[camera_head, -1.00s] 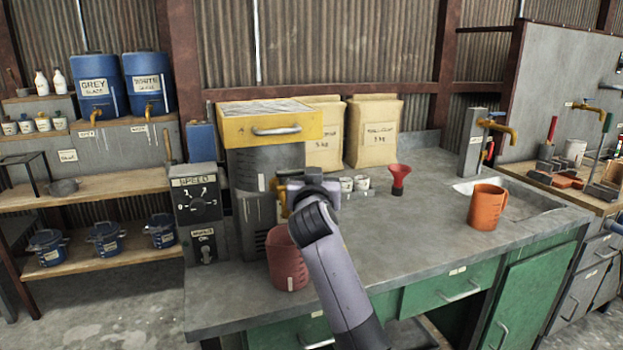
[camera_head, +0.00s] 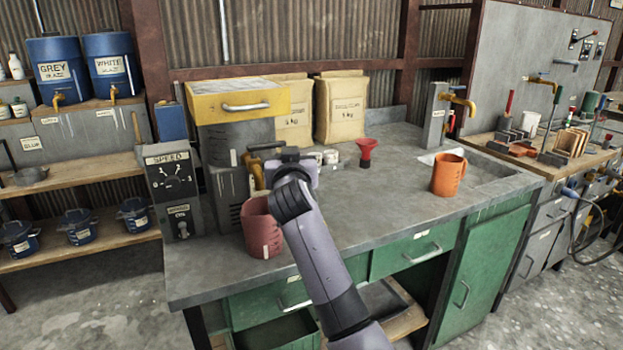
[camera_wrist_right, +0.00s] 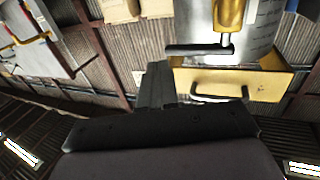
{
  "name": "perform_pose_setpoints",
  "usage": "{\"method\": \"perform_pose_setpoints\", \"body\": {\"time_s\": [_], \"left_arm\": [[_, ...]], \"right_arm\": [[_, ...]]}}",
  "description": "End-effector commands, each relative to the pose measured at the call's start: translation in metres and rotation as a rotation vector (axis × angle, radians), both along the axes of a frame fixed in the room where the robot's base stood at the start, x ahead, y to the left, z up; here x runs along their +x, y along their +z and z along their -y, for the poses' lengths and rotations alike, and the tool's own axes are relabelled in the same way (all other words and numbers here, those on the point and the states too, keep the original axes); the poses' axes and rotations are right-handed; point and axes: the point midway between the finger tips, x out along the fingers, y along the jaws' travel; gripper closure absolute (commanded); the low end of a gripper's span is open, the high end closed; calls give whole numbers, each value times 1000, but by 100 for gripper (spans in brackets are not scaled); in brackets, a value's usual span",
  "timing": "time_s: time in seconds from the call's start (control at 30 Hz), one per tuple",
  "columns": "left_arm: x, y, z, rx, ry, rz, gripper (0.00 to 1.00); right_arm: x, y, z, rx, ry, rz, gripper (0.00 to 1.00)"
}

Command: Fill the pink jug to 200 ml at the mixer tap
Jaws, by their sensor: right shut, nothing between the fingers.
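The pink jug (camera_head: 262,230) stands upright on the grey bench in front of the mixer (camera_head: 232,185), below its brass tap (camera_head: 257,168). Its inside and any fill level cannot be made out. The tap's dark lever (camera_head: 266,146) shows just left of my right gripper (camera_head: 287,155), which is above and slightly right of the jug. In the right wrist view, the shut, empty fingers (camera_wrist_right: 158,84) point toward the dark lever (camera_wrist_right: 198,50) and brass tap (camera_wrist_right: 229,18); contact cannot be told. My left gripper is not in view.
An orange jug (camera_head: 447,176) stands by the sink (camera_head: 485,168) at the right. A red funnel (camera_head: 366,152) and small white pots (camera_head: 328,157) sit behind my arm. The speed panel (camera_head: 172,188) is left of the mixer. The middle right of the bench is clear.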

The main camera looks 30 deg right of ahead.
Motion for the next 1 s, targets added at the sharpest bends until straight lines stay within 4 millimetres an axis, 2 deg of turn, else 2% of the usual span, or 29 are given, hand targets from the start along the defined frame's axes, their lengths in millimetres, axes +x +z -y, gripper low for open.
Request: {"method": "perform_pose_setpoints", "body": {"time_s": [0.63, 0.8, 1.0], "left_arm": [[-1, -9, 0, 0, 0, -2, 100], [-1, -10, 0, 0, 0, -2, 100], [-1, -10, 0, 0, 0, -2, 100]], "right_arm": [[-82, -1, -7, 1, 1, 0, 100], [-95, -1, -8, 1, 1, 0, 100], [-100, 0, -8, 0, 1, 0, 100]]}}
